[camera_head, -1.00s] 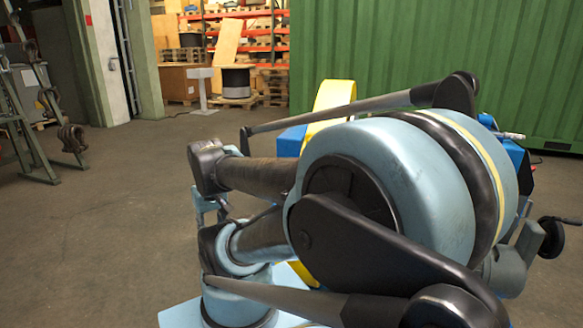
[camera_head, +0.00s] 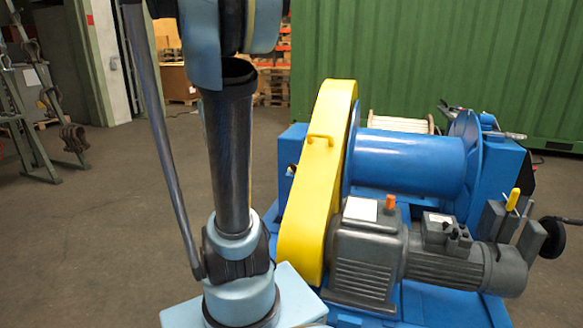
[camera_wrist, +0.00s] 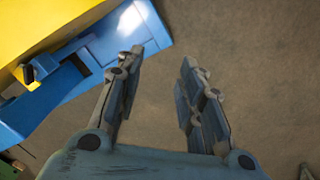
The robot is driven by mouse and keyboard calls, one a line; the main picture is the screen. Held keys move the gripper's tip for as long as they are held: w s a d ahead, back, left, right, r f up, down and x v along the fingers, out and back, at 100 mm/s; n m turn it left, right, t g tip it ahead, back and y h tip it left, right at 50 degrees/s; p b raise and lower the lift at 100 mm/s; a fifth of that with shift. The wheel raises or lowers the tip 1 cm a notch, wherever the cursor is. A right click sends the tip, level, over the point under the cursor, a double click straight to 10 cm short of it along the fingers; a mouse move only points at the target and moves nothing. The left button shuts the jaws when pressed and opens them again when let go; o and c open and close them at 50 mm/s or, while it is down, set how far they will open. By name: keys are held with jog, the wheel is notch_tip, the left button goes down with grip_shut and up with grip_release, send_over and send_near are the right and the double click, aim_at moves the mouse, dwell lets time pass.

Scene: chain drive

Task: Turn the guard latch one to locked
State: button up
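The yellow chain guard (camera_head: 318,195) stands upright on the left side of the blue winch. A small black part (camera_head: 291,170) shows at the guard's left edge; it may be a guard latch, but it is too small to tell its position. In the wrist view, the yellow guard (camera_wrist: 50,22) fills the upper left, with a short black tab (camera_wrist: 28,74) near its lower edge, possibly a latch. My gripper (camera_wrist: 162,57) is open and empty. It points down past the blue frame (camera_wrist: 125,38) toward bare floor, to the right of the tab. The head view does not show the gripper.
The blue drum (camera_head: 410,162), grey motor (camera_head: 450,264) and gearbox (camera_head: 365,255) lie right of the guard. A yellow handle (camera_head: 321,138) sticks out of the guard. A green container (camera_head: 440,55) stands behind.

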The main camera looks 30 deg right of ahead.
jog(key=w+d+r+g, duration=0.1)
jog(key=w+d+r, duration=0.1)
jog(key=w+d, duration=0.4)
jog(key=w+d+r, duration=0.3)
jog(key=w+d, duration=0.2)
jog(key=w, duration=0.3)
jog(key=w+d+f+m+g, duration=0.1)
jog(key=w+d+g, duration=0.1)
jog(key=w+d, duration=0.7)
jog(key=m+g+y, duration=0.1)
jog(key=g+y, duration=0.1)
send_over(293, 164)
jog(key=w+d, duration=0.2)
jog(key=w, duration=0.5)
notch_tip(293, 164, down, 14)
jog(key=x, duration=1.6)
jog(key=shift+s+f, duration=0.2)
jog(key=shift+f, duration=0.1)
grip_shut()
